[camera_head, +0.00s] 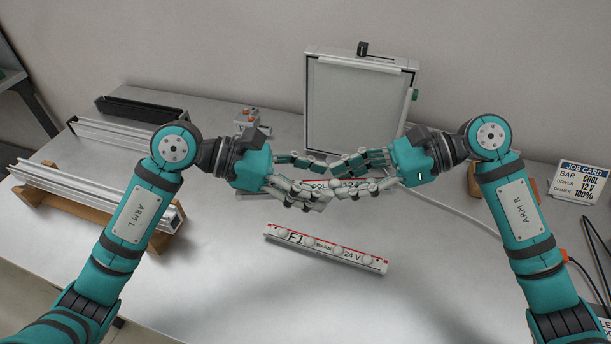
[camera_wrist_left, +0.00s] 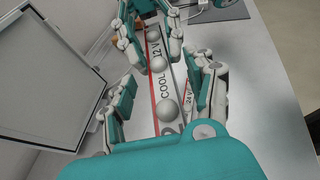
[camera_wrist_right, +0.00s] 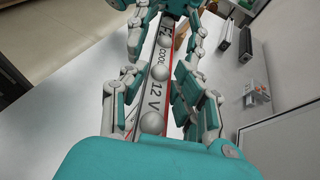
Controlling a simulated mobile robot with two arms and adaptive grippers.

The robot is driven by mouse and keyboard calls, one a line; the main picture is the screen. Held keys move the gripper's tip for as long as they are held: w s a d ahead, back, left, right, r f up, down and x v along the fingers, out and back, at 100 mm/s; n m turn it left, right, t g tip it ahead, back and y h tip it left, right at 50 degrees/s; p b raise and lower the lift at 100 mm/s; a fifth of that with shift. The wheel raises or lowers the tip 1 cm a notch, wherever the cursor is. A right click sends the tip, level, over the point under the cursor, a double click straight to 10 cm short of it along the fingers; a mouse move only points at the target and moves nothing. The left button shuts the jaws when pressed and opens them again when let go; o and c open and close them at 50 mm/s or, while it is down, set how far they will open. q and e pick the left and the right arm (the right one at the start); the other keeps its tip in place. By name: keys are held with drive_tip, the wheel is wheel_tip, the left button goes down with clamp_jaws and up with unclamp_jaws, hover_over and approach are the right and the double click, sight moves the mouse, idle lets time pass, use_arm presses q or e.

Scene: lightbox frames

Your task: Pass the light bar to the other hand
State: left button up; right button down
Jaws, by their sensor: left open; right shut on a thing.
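A light bar marked COOL 12 V (camera_head: 321,184) is held level above the table between my two hands, mostly hidden by fingers in the head view. Its white face, red edge and round domes show in the left wrist view (camera_wrist_left: 164,86) and the right wrist view (camera_wrist_right: 158,88). My right gripper (camera_head: 358,176) is shut on the bar from the right. My left gripper (camera_head: 300,182) is open, its fingers on both sides of the bar's left part. A second bar (camera_head: 325,249), marked F1 WARM 24 V, lies on the table below the hands.
A framed light panel (camera_head: 355,105) stands behind the hands. White and dark rails lie at left, one pale rail (camera_head: 95,190) on a wooden rack. A job card (camera_head: 581,184) reading COOL, 12 V, 100% stands at right, near cables. The table's front middle is clear.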

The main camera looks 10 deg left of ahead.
drive_tip(key=shift+r, duration=0.1)
use_arm(q)
clamp_jaws()
use_arm(e)
drive_tip(key=c, duration=0.9)
unclamp_jaws()
